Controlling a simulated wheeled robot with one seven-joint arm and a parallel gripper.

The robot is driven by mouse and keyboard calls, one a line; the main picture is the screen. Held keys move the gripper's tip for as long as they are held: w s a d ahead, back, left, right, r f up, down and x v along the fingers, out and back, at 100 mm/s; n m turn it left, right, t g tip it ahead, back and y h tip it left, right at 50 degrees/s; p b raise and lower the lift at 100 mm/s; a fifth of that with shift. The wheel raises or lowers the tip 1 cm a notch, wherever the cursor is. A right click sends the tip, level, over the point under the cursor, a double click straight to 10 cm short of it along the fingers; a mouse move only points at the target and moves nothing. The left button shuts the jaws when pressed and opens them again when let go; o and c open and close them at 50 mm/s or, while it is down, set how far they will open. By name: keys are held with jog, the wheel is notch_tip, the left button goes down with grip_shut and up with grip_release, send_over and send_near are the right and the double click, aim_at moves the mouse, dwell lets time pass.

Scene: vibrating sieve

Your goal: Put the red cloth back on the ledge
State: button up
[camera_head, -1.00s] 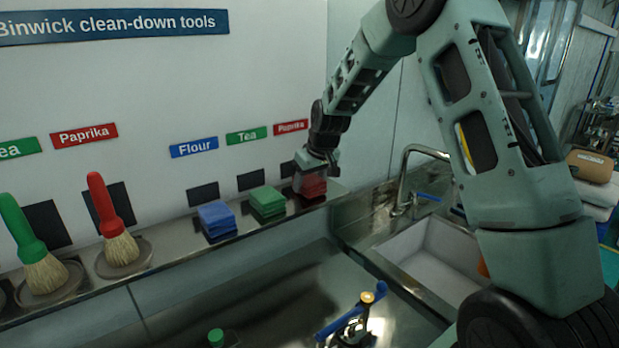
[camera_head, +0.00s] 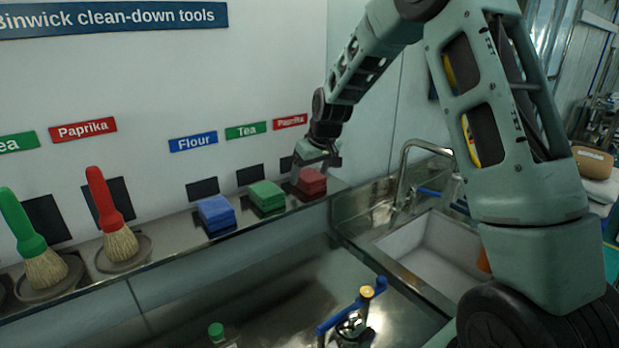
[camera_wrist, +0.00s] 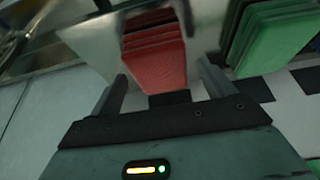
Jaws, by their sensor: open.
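The red cloth (camera_head: 311,182) is a folded stack resting on the steel ledge (camera_head: 170,241) at its right end, below the red Paprika label. It also shows in the wrist view (camera_wrist: 155,58), ahead of the fingers.
The green cloth (camera_head: 267,196) and blue cloth (camera_head: 216,213) lie to the left on the ledge. Red (camera_head: 118,230) and green (camera_head: 40,255) brushes stand further left. The wall is close behind. A tap (camera_head: 408,170) and sink (camera_head: 425,250) are at the right.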

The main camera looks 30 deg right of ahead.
jog(key=b+v, duration=0.2)
jog(key=v, duration=0.8)
jog(key=s+a+f+n+g+y, duration=0.1)
jog(key=s+a, duration=0.3)
jog(key=a, duration=0.4)
jog(key=s+a+f+n+g, duration=0.1)
jog(key=s+a+f, duration=0.1)
jog(key=s+a, duration=0.4)
jog(key=s+a+f+n+y, duration=0.1)
jog(key=s+a+n, duration=0.15)
jog(key=a, duration=0.65)
jog(key=s+a+f+n+g, duration=0.1)
jog(key=s+a+f, duration=0.2)
jog(key=s, duration=0.8)
jog(key=s+a+f+n+g+h, duration=0.1)
jog(key=s+a+f+n, duration=0.1)
jog(key=s, duration=0.9)
jog(key=shift+s+a+f+g+h, duration=0.2)
jog(key=shift+a+f+g+h, duration=0.1)
jog(key=shift+a+f, duration=0.2)
notch_tip(320, 180, down, 4)
jog(key=b, duration=0.4)
jog(key=shift+f+b, duration=0.1)
jog(key=shift+b, duration=0.3)
